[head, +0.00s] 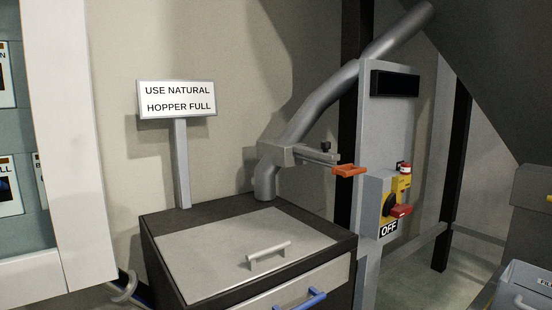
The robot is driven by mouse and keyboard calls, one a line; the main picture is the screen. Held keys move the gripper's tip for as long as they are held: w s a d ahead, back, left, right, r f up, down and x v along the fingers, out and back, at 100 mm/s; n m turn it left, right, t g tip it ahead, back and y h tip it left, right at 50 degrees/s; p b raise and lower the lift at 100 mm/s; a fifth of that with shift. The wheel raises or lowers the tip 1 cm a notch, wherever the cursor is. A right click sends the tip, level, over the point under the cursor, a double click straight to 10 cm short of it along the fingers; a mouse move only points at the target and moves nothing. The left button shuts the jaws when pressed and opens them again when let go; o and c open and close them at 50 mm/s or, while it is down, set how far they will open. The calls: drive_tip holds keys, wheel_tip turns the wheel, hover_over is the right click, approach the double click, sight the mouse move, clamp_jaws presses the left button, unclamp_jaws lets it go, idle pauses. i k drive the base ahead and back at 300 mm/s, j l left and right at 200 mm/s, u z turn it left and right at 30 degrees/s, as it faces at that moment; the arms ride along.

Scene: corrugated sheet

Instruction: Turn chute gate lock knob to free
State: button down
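The chute (318,105) is a grey pipe that slopes down from the upper right and ends above a dark cabinet. A grey gate housing (280,155) sits on its lower end. A flat bar runs right from the housing to an orange handle (349,170). A small black knob (326,147) stands on top of this bar, left of the orange handle; it looks like the gate lock knob. Its turn position is too small to tell. My gripper is not in view.
The cabinet (148,228) below has a grey lid with a bar handle (268,254) and a blue drawer handle (305,300). A sign (177,99) reads "USE NATURAL HOPPER FULL".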

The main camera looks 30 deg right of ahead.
sight(325, 146)
drive_tip(key=z, duration=1.25)
